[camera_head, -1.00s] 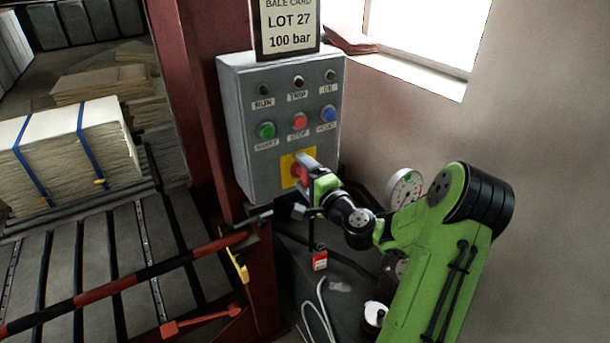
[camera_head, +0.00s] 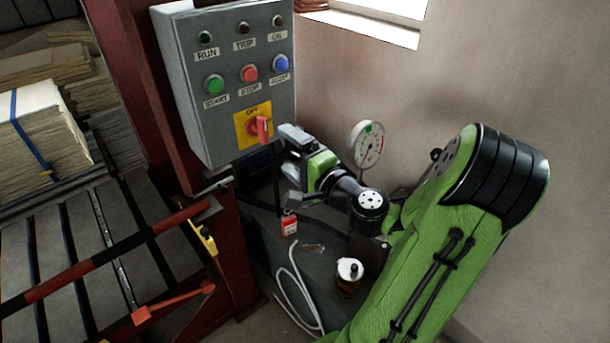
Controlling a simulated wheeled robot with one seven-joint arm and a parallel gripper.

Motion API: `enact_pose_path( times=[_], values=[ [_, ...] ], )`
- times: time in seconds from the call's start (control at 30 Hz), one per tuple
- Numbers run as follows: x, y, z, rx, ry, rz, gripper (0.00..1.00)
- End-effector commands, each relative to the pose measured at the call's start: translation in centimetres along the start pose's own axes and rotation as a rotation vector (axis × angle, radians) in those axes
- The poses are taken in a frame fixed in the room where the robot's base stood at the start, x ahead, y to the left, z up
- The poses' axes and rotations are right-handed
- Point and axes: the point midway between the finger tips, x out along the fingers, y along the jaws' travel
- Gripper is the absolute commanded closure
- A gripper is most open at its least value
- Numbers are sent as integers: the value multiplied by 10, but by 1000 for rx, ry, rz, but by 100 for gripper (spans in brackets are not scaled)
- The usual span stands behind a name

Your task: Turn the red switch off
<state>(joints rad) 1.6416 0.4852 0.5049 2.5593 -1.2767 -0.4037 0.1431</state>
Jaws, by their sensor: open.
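The red switch (camera_head: 262,129) is a rotary handle on a yellow plate (camera_head: 241,124) low on the front of the grey control box (camera_head: 174,75). The word OFF shows at the plate's top. The red handle stands roughly upright, slightly tilted. My gripper (camera_head: 287,152) is open and empty, just right of and below the switch, apart from it in the picture. How far it is from the box in depth I cannot tell.
Above the switch are green START (camera_head: 213,84), red STOP (camera_head: 249,73) and blue (camera_head: 281,63) buttons. A pressure gauge (camera_head: 369,145) stands right of my gripper.

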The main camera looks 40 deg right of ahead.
Motion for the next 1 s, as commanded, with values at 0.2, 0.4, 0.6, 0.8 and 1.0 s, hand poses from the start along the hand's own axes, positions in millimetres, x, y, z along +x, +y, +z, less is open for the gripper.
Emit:
enact_pose_path(
  times=[0.2, 0.4, 0.6, 0.8, 1.0],
  values=[
    [-27, 9, -1, -9, 5, 2, 2],
    [-47, 4, 0, -2, 1, 1, 2],
    [-48, 1, 0, 1, -2, 0, 2],
    [-48, 1, 0, 0, -2, 0, 2],
    [-46, 2, 4, -10, -14, 11, 2]
  ],
)
